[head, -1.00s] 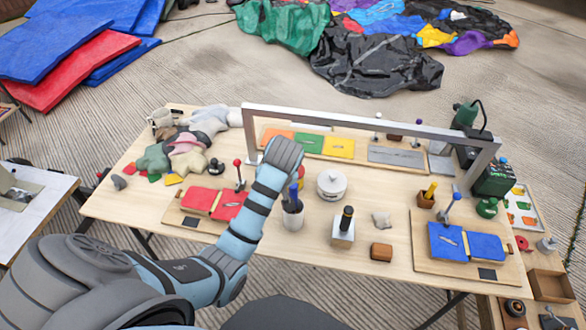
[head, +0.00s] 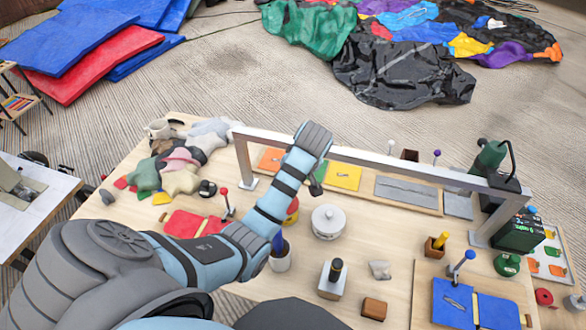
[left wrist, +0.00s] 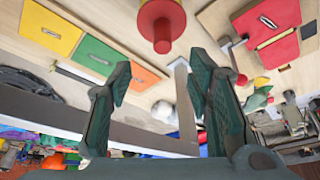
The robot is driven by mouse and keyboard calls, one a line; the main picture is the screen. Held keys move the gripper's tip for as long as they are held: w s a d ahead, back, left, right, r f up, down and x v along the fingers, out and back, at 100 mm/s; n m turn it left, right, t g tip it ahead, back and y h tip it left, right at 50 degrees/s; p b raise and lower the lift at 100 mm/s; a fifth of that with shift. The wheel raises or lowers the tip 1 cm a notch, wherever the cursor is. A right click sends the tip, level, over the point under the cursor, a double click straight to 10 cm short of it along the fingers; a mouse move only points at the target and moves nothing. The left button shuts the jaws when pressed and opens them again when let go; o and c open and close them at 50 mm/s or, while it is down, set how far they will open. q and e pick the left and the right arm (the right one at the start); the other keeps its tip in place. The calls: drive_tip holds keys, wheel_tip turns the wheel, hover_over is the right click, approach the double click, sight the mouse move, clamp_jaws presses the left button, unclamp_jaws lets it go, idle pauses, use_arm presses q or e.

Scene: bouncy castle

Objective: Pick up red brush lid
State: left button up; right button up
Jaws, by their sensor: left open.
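A red lid (head: 292,206) with a yellow part under it stands on the wooden table, partly hidden behind my left forearm in the head view. In the head view the left gripper (head: 316,184) is mostly hidden by the wrist.
A metal frame (head: 390,162) spans the table close to my left wrist. A white lidded pot (head: 329,221) stands right of the lid. A pen cup (head: 280,259) stands in front. Orange, green and yellow patches (head: 343,177) lie on a board behind. Fabric scraps (head: 180,178) are piled at left.

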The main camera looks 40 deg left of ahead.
use_arm(q)
drive_tip(key=f, duration=0.2)
drive_tip(key=a+f, duration=0.1)
drive_tip(key=f, duration=0.1)
drive_tip(key=a+f+b, duration=0.1)
drive_tip(key=f, duration=0.1)
drive_tip(key=shift+s+a, duration=0.15)
drive_tip(key=shift+s, duration=0.2)
drive_tip(key=f, duration=0.1)
drive_tip(key=w+a+f+b, duration=0.1)
drive_tip(key=f, duration=0.1)
drive_tip(key=w+f, duration=0.1)
drive_tip(key=shift+w+a+f, duration=0.15)
drive_tip(key=shift+a+f, duration=0.1)
drive_tip(key=shift+f, duration=0.05)
drive_tip(key=shift+a+f, duration=0.1)
drive_tip(key=shift+f, duration=0.15)
drive_tip(key=shift+r, duration=0.15)
drive_tip(key=shift+s, duration=0.2)
drive_tip(key=c, duration=0.3)
clamp_jaws()
use_arm(e)
drive_tip(key=shift+s+f, duration=0.95)
drive_tip(key=shift+f, duration=0.3)
